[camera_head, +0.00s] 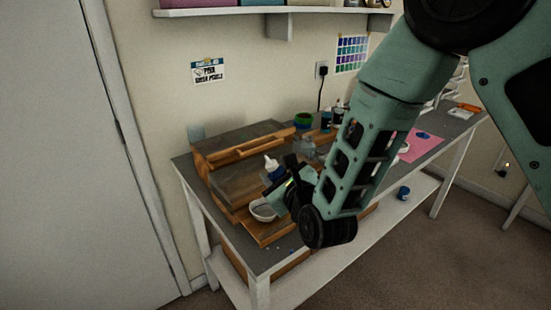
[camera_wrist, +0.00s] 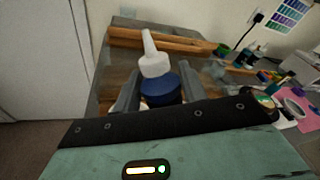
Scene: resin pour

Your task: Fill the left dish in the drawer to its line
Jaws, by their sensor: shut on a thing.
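My gripper (camera_wrist: 155,95) is shut on a blue bottle (camera_wrist: 160,88) with a white cone-shaped nozzle, in the wrist view. The bottle is near upright, its tip leaning slightly left. In the head view the bottle (camera_head: 272,168) is above the wooden box on the bench, just behind a pale dish (camera_head: 262,212). The dish sits in the pulled-out wooden drawer (camera_head: 268,236) at the front of the box. My gripper and wrist hide the drawer's right part, so no second dish shows. The dish's line and contents are too small to tell.
The wooden box (camera_head: 235,183) stands on the left of the grey bench (camera_head: 262,262). Behind it are a clear container (camera_head: 305,147), a green-rimmed pot (camera_head: 303,120) and small bottles (camera_head: 326,121). A pink mat (camera_head: 418,146) lies to the right. A blue jar (camera_head: 403,192) is on the lower shelf.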

